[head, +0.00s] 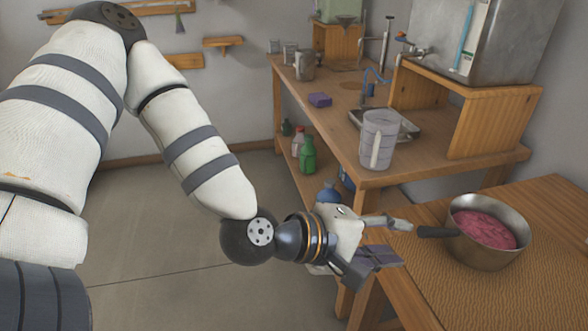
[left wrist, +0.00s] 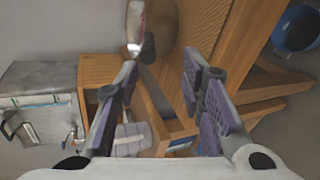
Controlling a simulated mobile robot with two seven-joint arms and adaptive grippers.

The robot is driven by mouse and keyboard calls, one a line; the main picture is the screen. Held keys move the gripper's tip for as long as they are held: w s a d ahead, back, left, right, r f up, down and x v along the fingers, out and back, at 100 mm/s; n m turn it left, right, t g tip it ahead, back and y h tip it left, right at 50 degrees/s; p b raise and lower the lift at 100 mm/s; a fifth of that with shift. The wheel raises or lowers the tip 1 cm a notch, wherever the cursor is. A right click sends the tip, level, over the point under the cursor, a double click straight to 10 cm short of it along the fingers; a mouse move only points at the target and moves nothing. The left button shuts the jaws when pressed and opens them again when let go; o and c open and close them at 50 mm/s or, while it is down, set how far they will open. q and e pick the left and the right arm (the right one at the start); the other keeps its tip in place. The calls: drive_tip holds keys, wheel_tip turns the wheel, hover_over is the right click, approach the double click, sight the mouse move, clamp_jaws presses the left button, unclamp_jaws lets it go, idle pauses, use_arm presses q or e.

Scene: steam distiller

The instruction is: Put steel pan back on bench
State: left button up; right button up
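The steel pan (head: 480,258) sits upright on the wooden bench (head: 560,205) at the right, with pink contents inside. Its dark handle (head: 437,232) points left past the bench edge, toward my left gripper. My left gripper (head: 393,241) is open and empty, with its fingertips just left of the handle's end. In the left wrist view, the pan (left wrist: 135,22) is partly cut off at the top. Its dark handle (left wrist: 147,47) lies just beyond the open fingers (left wrist: 160,65). My right gripper is not in view.
Behind stands a longer workbench (head: 345,160) with a clear measuring jug (head: 377,140), a metal tray (head: 407,124), a purple block (head: 319,100) and a large steel tank (head: 515,40). Bottles (head: 307,155) stand on its lower shelf. A blue bucket (left wrist: 298,28) is at the wrist view's top right. The floor at left is clear.

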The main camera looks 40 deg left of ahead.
use_arm(q)
drive_tip(key=s+f+m+g+y, duration=0.1)
drive_tip(key=s+f+m+g, duration=0.15)
drive_tip(key=s+f, duration=0.4)
drive_tip(key=s+f+m+g+y, duration=0.1)
drive_tip(key=s+f+m+g, duration=0.2)
drive_tip(key=f, duration=0.6)
drive_tip(key=s+a+f+m+g+y, duration=0.1)
drive_tip(key=s+a+f+m+g, duration=0.1)
drive_tip(key=s, duration=0.6)
drive_tip(key=s+a+f+m+g+y, duration=0.2)
drive_tip(key=s+a+f+m+g, duration=0.1)
drive_tip(key=s, duration=0.5)
drive_tip(key=s+a+f+m+g+y, duration=0.2)
drive_tip(key=s+a+f, duration=0.3)
drive_tip(key=s, duration=0.3)
drive_tip(key=shift+s+m+g+p, duration=0.15)
drive_tip(key=shift+m+g+p, duration=0.2)
drive_tip(key=shift+g, duration=0.3)
